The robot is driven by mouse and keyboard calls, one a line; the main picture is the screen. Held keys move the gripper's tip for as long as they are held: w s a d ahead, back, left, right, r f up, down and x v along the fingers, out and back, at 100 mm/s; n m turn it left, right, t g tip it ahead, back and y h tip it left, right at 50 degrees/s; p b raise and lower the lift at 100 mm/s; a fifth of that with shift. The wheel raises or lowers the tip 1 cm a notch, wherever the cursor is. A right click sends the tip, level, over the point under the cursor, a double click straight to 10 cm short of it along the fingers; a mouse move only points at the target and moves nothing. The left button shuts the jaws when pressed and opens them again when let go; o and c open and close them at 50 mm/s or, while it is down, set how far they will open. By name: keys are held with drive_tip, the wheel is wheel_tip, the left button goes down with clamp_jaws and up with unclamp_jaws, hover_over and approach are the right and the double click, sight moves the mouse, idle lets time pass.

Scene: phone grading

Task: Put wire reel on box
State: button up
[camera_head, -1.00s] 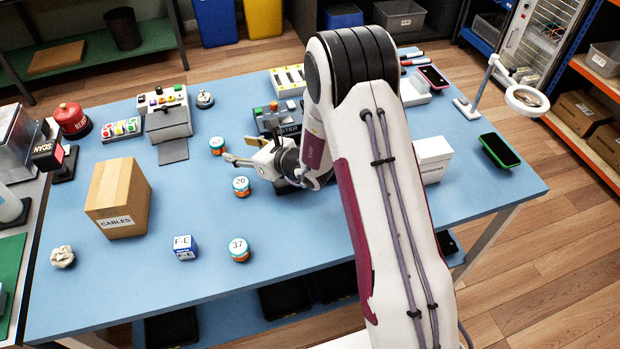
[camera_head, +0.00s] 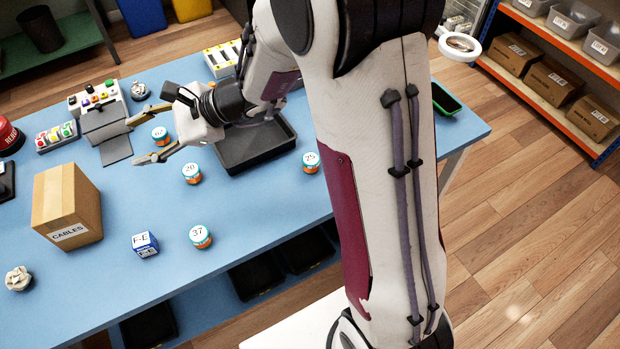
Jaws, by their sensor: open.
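Several small round reels with orange, white and teal bands and numbers on top stand on the blue table. One is marked 37 (camera_head: 201,237), one looks like 20 (camera_head: 191,173), one reads 25 (camera_head: 311,162), and one with an unclear number (camera_head: 160,136) stands beside my gripper's fingers. A brown cardboard box (camera_head: 67,206) labelled CABLES stands at the left. A small blue and white box (camera_head: 145,245) marked F-E stands between it and reel 37. My gripper (camera_head: 133,141) is open and empty, fingers pointing left, seemingly above the table.
A black tray (camera_head: 256,150) lies under my wrist. A grey device with a sloped front (camera_head: 104,120) and a button panel (camera_head: 57,137) stand at the back left. A crumpled white object (camera_head: 18,279) lies at the front left. The table around the CABLES box is mostly clear.

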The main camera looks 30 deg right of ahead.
drive_tip(key=s+d+r+n+g+h, duration=0.2)
drive_tip(key=s+n, duration=0.3)
drive_tip(key=s, duration=0.4)
drive_tip(key=s+d+r+n+g+h, duration=0.1)
drive_tip(key=s+d+r+n+h, duration=0.15)
drive_tip(key=s+n, duration=0.45)
drive_tip(key=s+d+r+n+t+h, duration=0.2)
drive_tip(key=s+d+n+h, duration=0.3)
drive_tip(key=s+d, duration=0.7)
drive_tip(key=d+h, duration=0.2)
drive_tip(key=d, duration=0.2)
drive_tip(key=shift+s, duration=0.25)
drive_tip(key=shift+o, duration=0.5)
drive_tip(key=shift+w+d, duration=0.1)
drive_tip(key=shift+w, duration=0.05)
